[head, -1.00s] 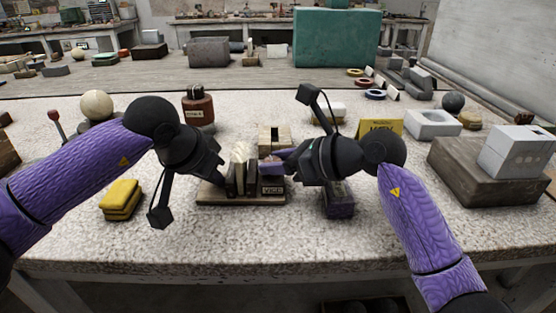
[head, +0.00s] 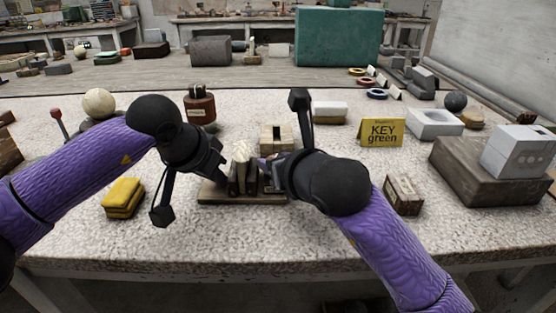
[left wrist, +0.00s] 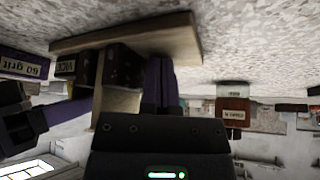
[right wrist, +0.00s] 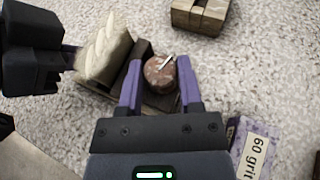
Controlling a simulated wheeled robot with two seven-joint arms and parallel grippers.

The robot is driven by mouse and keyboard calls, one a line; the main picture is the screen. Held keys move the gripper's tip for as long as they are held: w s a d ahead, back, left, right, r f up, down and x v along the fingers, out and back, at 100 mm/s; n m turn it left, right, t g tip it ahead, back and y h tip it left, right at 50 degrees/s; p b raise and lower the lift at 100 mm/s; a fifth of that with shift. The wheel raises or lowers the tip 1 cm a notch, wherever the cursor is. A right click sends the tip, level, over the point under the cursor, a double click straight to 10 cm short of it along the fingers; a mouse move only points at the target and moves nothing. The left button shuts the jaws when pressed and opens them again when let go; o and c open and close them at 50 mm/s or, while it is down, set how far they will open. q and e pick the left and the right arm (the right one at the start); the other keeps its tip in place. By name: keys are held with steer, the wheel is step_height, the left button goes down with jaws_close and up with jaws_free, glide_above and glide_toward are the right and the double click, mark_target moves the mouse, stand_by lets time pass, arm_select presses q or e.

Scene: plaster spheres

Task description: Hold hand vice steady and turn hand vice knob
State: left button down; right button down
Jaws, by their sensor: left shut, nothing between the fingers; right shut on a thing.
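The hand vice is a dark wooden block on a flat base (head: 215,197), with a pale braided plaster piece (head: 241,153) clamped in its jaws. Its round red-brown knob (right wrist: 160,73), with a thin metal pin, sits on the right side between my right gripper's fingers; in the head view it is hidden. My right gripper (right wrist: 160,92) is shut on the knob. My left gripper (head: 223,168) is shut and empty at the vice's left side; its closed fingers (left wrist: 160,85) show beside the base in the left wrist view. Whether they touch the vice is unclear.
A purple 60 grit box (right wrist: 254,145) lies right of the vice, hidden by my right arm in the head view.

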steer(key=shift+f+m+h, duration=0.15)
steer(key=shift+m+h, duration=0.15)
steer(key=shift+c, duration=1.2)
jaws_free()
steer(key=v, duration=1.2)
steer(key=shift+s, duration=0.1)
